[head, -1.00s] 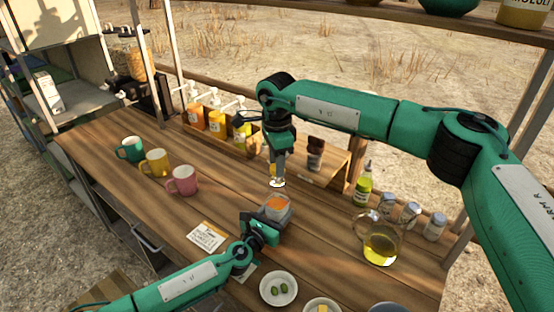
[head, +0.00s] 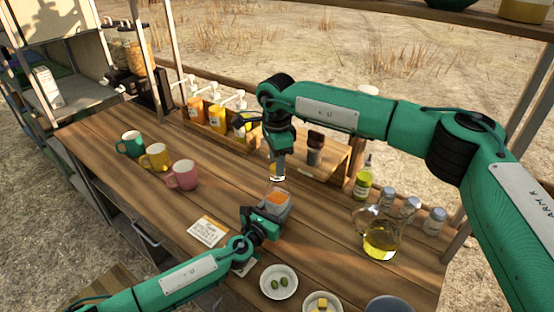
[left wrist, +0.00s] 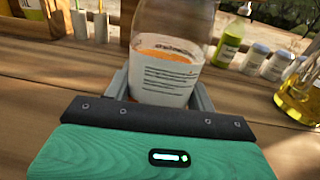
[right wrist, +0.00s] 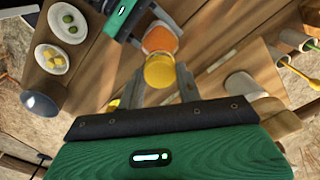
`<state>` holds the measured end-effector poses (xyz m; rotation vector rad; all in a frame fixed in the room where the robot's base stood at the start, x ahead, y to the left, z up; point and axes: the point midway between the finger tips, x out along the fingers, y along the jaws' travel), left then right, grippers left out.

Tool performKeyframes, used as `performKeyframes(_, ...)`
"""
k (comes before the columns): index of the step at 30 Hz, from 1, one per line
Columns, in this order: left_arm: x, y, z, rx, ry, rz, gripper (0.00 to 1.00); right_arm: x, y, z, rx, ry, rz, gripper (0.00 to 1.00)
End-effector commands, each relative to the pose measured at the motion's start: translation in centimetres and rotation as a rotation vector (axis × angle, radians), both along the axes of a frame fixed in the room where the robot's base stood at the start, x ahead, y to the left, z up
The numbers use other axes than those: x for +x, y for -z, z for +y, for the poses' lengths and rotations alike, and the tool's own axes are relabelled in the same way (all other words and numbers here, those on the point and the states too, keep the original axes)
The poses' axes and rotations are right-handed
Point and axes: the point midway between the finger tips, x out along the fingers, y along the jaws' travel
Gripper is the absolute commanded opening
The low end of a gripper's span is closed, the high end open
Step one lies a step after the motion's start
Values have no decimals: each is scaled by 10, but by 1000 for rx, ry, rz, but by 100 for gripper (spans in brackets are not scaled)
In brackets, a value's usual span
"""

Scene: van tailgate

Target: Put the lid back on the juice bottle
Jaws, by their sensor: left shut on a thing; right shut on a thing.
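The juice bottle (head: 277,198) is clear with orange juice and a white printed label, which shows in the left wrist view (left wrist: 165,75). My left gripper (head: 264,214) is shut around its body from the side, and the bottle looks upright. My right gripper (head: 278,178) points down over the bottle and is shut on the yellow lid (right wrist: 159,72). In the right wrist view the lid covers the bottle's mouth, with the orange juice (right wrist: 160,39) just beyond it. I cannot tell whether lid and bottle touch. The lid is not in the left wrist view.
Three mugs, one of them pink (head: 182,175), stand left. A printed card (head: 207,231) and an olive plate (head: 279,282) lie nearer. An oil jug (head: 381,240), a green-yellow bottle (head: 363,178) and small jars stand right. A wooden rack (head: 232,137) with sauce bottles is behind.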

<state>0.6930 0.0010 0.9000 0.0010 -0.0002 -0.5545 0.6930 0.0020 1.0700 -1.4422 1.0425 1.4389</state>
Motion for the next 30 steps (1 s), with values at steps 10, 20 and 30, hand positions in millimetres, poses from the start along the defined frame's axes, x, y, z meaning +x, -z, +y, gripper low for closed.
performKeyframes(10, 0, 0, 0, 1, 0, 1, 15, 0, 7, 0, -1, -1, 0, 14)
performKeyframes(20, 0, 0, 0, 1, 0, 1, 0, 0, 7, 0, 0, 251, -1, 14)
performKeyframes(30, 0, 0, 0, 1, 0, 1, 0, 1, 7, 0, 1, 802, 0, 14)
